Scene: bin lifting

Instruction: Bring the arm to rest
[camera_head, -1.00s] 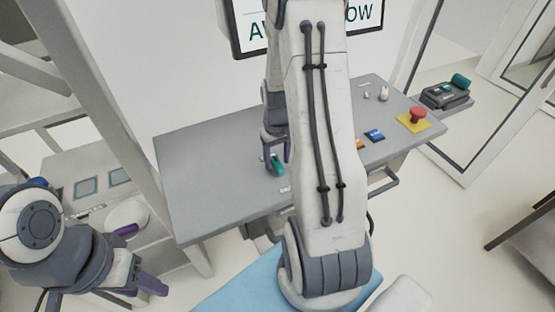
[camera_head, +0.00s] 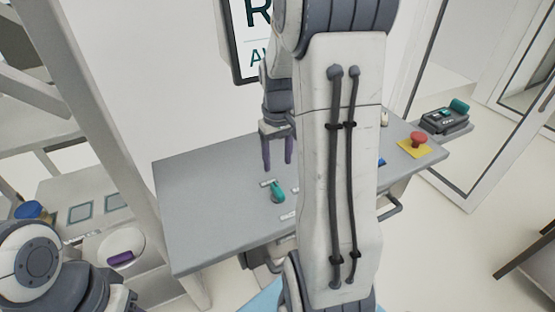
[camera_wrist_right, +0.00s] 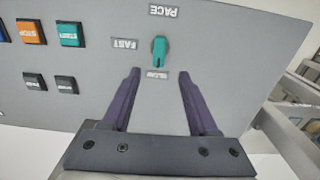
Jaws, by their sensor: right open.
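My right gripper (camera_head: 277,165) is open and empty in the head view, hanging above the grey console (camera_head: 200,200). Just below its fingertips is a teal knob (camera_head: 278,192) on the console top. In the right wrist view my two purple fingers (camera_wrist_right: 158,72) stand apart, with the teal knob (camera_wrist_right: 160,50) beyond them, not touched. The knob's long axis lies in line with the SLOW label (camera_wrist_right: 155,75); a FAST label (camera_wrist_right: 125,44) is to its left. My left arm is at the lower left of the head view, its gripper mostly cut off.
The wrist view shows an orange STOP button (camera_wrist_right: 29,31) and a teal START button (camera_wrist_right: 69,34). A red emergency button on a yellow plate (camera_head: 415,149) sits at the console's right end. A screen (camera_head: 247,40) stands behind. A post (camera_head: 95,110) rises left of the console.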

